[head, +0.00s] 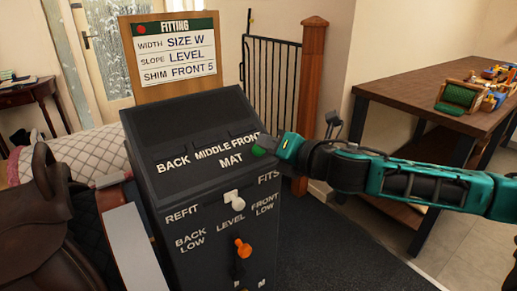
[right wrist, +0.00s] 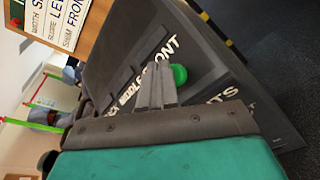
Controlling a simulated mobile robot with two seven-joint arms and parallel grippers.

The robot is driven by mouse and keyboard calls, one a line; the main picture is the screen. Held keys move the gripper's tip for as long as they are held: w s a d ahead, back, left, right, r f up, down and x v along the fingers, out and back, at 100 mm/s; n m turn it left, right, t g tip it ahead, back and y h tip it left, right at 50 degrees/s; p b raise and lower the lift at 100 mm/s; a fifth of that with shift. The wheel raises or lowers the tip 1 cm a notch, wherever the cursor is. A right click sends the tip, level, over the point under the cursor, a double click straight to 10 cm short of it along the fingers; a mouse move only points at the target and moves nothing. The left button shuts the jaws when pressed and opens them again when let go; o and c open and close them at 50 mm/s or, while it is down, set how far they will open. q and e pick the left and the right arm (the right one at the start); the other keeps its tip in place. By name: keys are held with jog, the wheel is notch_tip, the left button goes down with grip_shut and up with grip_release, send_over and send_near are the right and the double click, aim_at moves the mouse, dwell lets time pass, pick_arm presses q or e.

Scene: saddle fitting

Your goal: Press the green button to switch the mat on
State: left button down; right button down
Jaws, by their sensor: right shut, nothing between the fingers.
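The green button (head: 258,151) sits at the right end of the MAT label on the sloped top of a black console (head: 180,180). It also shows in the right wrist view (right wrist: 179,74) as a round green dome. My right gripper (head: 265,147) reaches in from the right, with its fingertips at the button in the head view. In the right wrist view the closed, empty fingers (right wrist: 158,72) end just beside the button. I cannot tell whether they touch it. My left gripper is not in view.
The console front has a white knob (head: 233,197) and an orange lever (head: 243,248). A fitting board (head: 175,50) stands behind it. A brown saddle (head: 40,225) is at the left. A wooden table (head: 410,85) with several items is at the right.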

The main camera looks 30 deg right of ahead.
jog(key=shift+w+f, duration=0.25)
jog(key=shift+f, duration=0.15)
dwell(0.4)
jog(key=shift+r, duration=0.1)
jog(key=shift+s+r+p, duration=0.55)
jog(key=shift+r, duration=0.2)
jog(key=s+r, duration=0.1)
jog(key=s+r+p, duration=0.1)
jog(key=r, duration=0.1)
jog(key=s+r+p, duration=0.1)
jog(key=r, duration=0.1)
jog(key=shift+s+d, duration=0.1)
jog(key=shift+s, duration=0.05)
jog(key=shift+f, duration=0.1)
dwell(0.5)
